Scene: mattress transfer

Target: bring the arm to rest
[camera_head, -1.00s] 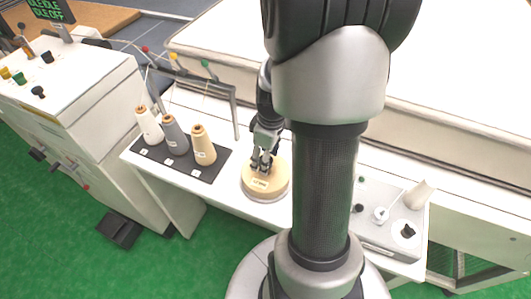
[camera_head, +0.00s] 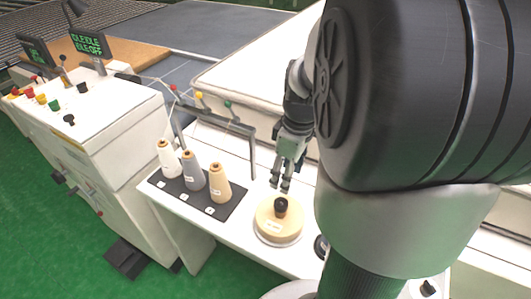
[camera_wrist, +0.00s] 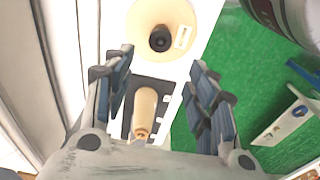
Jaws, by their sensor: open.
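My gripper (camera_head: 280,185) is open and empty. It hangs above the white table, just over and behind a round beige disc (camera_head: 268,222) with a black knob (camera_head: 281,205) and a small label. In the head view there seems to be a small gap between the fingertips and the knob. My large arm link covers the right half of the head view.
White, grey and beige thread cones (camera_head: 220,184) stand on a black mat (camera_head: 225,210) left of the disc. A thread-guide frame (camera_head: 240,125) rises behind them. A white control cabinet (camera_head: 100,125) stands at left. A mattress (camera_head: 240,80) lies behind. Green floor (camera_head: 55,235) is open in front.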

